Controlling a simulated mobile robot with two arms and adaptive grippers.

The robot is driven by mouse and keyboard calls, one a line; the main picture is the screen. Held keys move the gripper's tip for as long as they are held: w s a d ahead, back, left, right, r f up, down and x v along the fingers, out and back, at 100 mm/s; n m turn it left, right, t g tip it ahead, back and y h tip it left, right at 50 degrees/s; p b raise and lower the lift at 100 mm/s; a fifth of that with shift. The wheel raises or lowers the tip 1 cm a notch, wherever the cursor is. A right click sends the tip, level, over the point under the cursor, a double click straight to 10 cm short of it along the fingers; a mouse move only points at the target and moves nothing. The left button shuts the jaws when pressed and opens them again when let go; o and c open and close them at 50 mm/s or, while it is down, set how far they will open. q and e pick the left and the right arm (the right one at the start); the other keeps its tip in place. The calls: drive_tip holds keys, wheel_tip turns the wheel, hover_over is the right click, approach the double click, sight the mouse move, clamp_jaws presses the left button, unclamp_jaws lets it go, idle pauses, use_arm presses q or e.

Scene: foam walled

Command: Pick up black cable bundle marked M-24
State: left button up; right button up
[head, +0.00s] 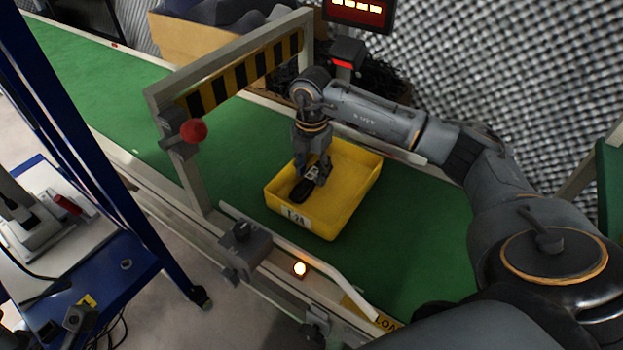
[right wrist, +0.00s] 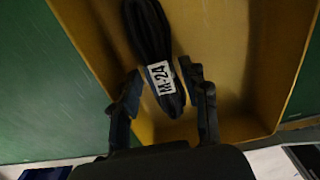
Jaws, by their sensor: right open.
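The black cable bundle (head: 301,191) lies in the yellow bin (head: 345,212) on the green conveyor belt. In the right wrist view the bundle (right wrist: 150,32) is a long folded loop with a white label reading M-24 near its lower end. My right gripper (head: 314,177) reaches down into the bin over the bundle. In the right wrist view its two fingers (right wrist: 161,84) are open, one on each side of the labelled end, with gaps visible. Whether a fingertip touches the bundle cannot be told. My left gripper is not in view.
A striped yellow-black gantry (head: 245,72) with a red knob (head: 193,131) spans the belt left of the bin. A lit button (head: 300,269) and a guide rail line the belt's near edge. A blue-framed cart (head: 110,270) stands at left. Bare belt lies right of the bin.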

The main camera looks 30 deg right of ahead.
drive_tip(key=shift+c, duration=0.2)
clamp_jaws()
drive_tip(key=shift+r, duration=0.1)
